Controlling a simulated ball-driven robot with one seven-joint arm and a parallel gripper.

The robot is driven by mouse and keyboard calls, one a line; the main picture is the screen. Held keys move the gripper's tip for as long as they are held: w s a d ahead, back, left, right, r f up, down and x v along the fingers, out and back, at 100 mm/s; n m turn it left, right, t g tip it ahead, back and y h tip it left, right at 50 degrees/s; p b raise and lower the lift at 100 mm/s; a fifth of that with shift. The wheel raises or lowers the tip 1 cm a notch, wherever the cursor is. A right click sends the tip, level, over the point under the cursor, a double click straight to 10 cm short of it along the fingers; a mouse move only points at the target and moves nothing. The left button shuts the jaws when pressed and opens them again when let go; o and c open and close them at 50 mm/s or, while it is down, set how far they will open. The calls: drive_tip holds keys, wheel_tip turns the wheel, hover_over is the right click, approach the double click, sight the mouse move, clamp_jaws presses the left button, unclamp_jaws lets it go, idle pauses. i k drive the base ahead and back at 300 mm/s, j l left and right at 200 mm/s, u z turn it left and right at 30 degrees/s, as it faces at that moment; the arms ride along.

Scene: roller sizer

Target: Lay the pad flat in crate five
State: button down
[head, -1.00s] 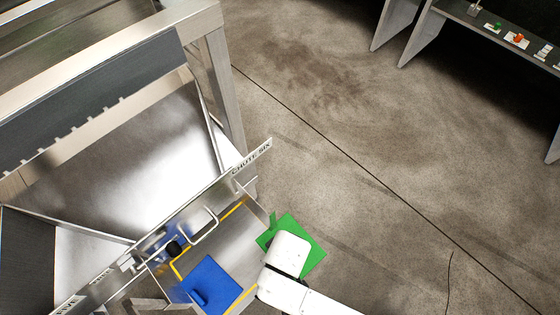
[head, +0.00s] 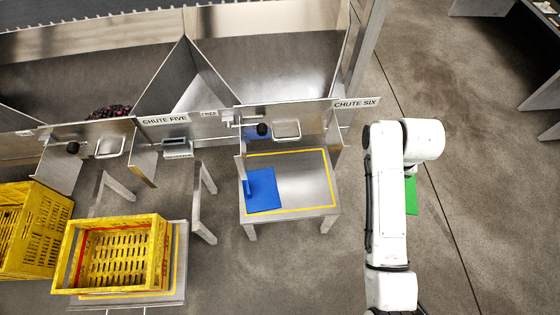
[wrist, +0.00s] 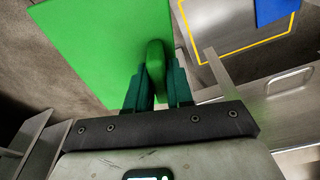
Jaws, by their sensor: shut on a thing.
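My gripper (wrist: 156,88) is shut on the upright tab handle of a flat green pad (wrist: 95,45) in the wrist view. In the head view the pad (head: 411,196) shows only partly, beside and behind my arm, over the floor right of the chute six stand. A yellow slatted crate (head: 64,270) stands on a low stand at the lower left, in front of and left of the CHUTE FIVE sign (head: 165,120). It looks empty, with a red line inside. I see no number on the crate.
A blue pad (head: 263,190) lies on the yellow-outlined stand (head: 305,185) under the CHUTE SIX sign (head: 356,103). Another yellow crate (head: 30,235) is at the far left. Steel frame legs (head: 203,232) rise between the crate and that stand. Open floor lies on the right.

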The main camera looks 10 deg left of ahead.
sight(127, 259)
drive_tip(key=k+u, duration=0.15)
drive_tip(key=u, duration=0.3)
drive_tip(key=k+j+u, duration=0.1)
drive_tip(key=u, duration=0.4)
drive_tip(key=i+l+u, duration=0.1)
drive_tip(key=u, duration=0.4)
drive_tip(key=l+u, duration=0.2)
drive_tip(key=u, duration=0.25)
drive_tip(key=i+l+u, duration=0.1)
drive_tip(key=u, duration=0.4)
drive_tip(key=k+l, duration=0.05)
drive_tip(key=l, duration=0.05)
